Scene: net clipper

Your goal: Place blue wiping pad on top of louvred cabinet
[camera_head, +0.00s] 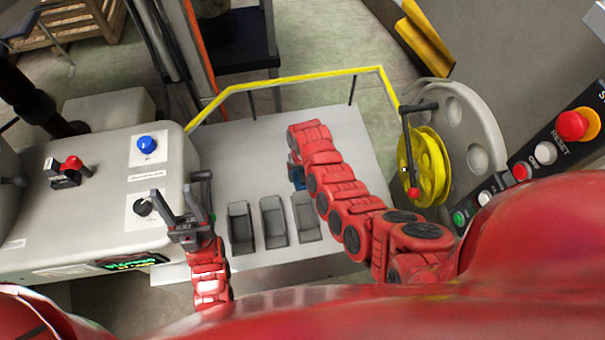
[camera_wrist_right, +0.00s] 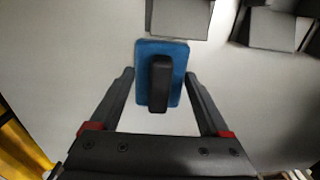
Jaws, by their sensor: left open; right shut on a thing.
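The blue wiping pad (camera_wrist_right: 142,88), with a black handle, is between the fingers of my right gripper (camera_wrist_right: 159,74) in the right wrist view. My right gripper is shut on it. In the head view only a small blue part of the pad (camera_head: 297,178) shows beside my right arm, which hides most of that gripper. The pale flat top with grey louvre-like pieces looks like the louvred cabinet (camera_head: 350,135). The pad is over this top; I cannot tell whether it touches. My left gripper (camera_head: 180,185) is open and empty, left of the grey pieces.
A white machine housing (camera_head: 100,215) with a blue knob (camera_head: 146,145) and a red switch stands at the left. A yellow rail (camera_head: 300,77) runs behind the top. A yellow handwheel (camera_head: 425,165) and a button panel (camera_head: 545,152) stand at the right. The top's back part is clear.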

